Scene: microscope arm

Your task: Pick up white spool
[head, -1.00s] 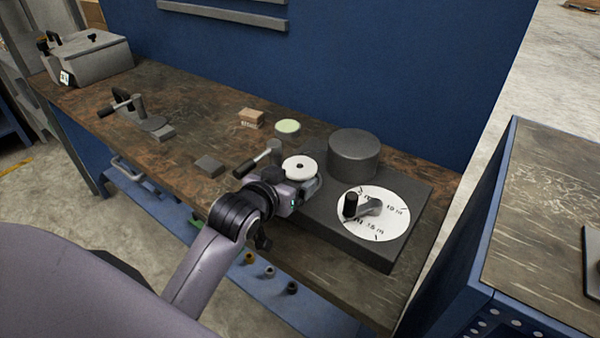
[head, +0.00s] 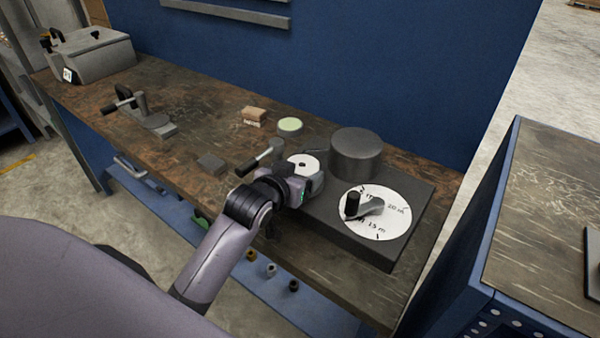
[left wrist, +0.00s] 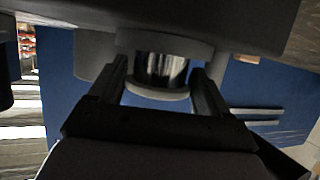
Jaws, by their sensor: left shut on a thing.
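The white spool (head: 303,162) is at the left end of the dark measuring device on the workbench. Its pale round top with a dark centre hole shows above my left gripper (head: 306,182) in the head view. In the left wrist view, the spool's pale flange (left wrist: 158,93) and shiny core sit between the two fingers of my left gripper (left wrist: 160,74), which is shut on it. The gripper hides the spool's lower part in the head view. I cannot tell whether the spool still touches the device. My right gripper is not in view.
The device's dark base (head: 318,224) carries a white dial (head: 377,225) with a crank and a grey cylinder (head: 356,153). A crank handle (head: 260,159) rises left of the gripper. A green-topped disc (head: 290,125) and small wooden block (head: 254,115) lie behind.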

